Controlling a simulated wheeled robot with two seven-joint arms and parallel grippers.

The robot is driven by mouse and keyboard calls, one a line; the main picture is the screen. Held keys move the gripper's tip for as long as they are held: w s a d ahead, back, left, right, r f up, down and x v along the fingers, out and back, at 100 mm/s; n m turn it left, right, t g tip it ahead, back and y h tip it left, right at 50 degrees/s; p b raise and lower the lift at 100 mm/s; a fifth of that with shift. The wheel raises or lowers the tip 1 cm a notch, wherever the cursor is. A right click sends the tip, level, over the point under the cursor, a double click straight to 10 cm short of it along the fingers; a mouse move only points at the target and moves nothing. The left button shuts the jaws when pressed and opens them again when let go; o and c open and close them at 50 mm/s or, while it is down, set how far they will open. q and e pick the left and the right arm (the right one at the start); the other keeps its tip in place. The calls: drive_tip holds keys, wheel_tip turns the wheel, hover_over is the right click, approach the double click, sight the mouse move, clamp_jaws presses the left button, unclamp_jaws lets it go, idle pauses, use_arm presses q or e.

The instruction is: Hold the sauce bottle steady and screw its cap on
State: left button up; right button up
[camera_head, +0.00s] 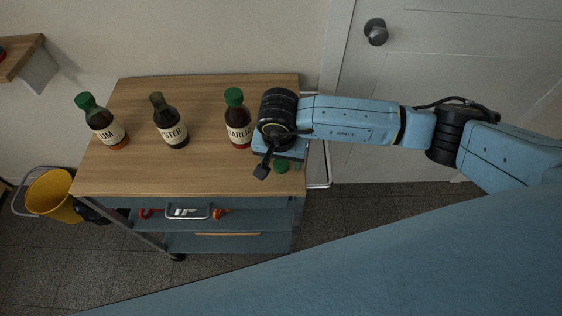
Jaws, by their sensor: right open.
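Three dark sauce bottles stand upright on the cart's wooden top. The left bottle (103,125) and the right bottle marked GARLIC (237,121) have green caps. The middle bottle, its label ending in STER (171,125), shows a bare brownish neck with no green cap. A loose green cap (281,167) lies on the wood near the right edge, partly hidden by my right gripper. My right gripper (274,163) is open, over or just beside this cap; I cannot tell the exact height gap. My left gripper is out of view.
The wooden cart top (190,178) is clear in front of the bottles. Lower shelves (235,220) hold small items. A yellow bucket (52,196) stands left of the cart. A white door (450,80) with a knob (376,31) is behind my right arm.

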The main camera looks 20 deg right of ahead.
sight(281, 163)
idle(0.3)
drive_tip(key=c, duration=1)
wheel_tip(281, 163, up, 10)
drive_tip(key=shift+c, duration=0.2)
